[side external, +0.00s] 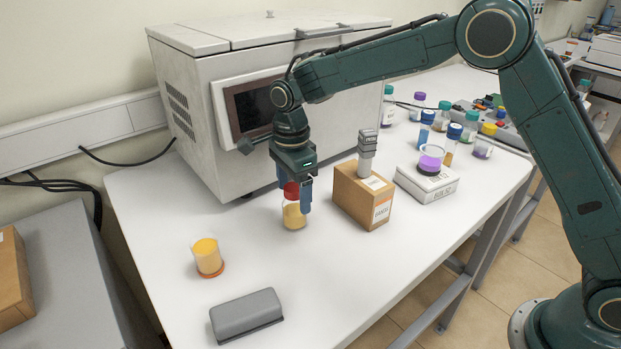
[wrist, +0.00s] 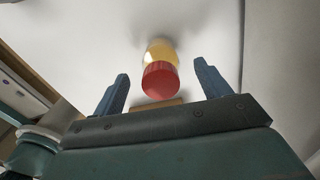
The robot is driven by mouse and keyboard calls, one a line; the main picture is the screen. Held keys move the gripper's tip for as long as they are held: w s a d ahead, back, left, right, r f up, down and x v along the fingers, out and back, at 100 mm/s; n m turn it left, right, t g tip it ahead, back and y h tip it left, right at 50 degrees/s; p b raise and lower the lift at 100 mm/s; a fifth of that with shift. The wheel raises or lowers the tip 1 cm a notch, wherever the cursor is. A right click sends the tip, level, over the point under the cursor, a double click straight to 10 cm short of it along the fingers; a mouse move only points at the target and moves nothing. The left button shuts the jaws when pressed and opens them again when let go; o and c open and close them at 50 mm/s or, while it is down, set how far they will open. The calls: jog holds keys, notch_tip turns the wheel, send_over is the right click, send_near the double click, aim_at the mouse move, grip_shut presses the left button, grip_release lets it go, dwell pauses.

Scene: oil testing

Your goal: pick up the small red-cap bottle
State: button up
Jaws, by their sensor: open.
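The small red-cap bottle (side external: 294,212) stands upright on the white table, with yellow liquid inside and a red cap (side external: 291,190). My gripper (side external: 294,200) is above it, pointing down, with its blue fingers low around the cap. In the wrist view the red-cap bottle (wrist: 160,77) shows between the two blue fingers of my gripper (wrist: 161,90). The fingers are apart, with a gap on each side of the cap. I see no contact with the bottle.
A cardboard box (side external: 362,194) with a grey-topped tool stands just right of the bottle. An open beaker of yellow liquid (side external: 207,257) and a grey block (side external: 246,315) are at the front left. A large grey machine (side external: 205,120) stands behind. Several other bottles are at the right back.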

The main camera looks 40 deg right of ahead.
aim_at(293, 201)
jog(key=shift+f, duration=1.85)
jog(key=shift+w, duration=0.1)
jog(key=c, duration=1.2)
jog(key=shift+r, duration=0.2)
notch_tip(293, 201, up, 20)
jog(key=shift+f, duration=0.1)
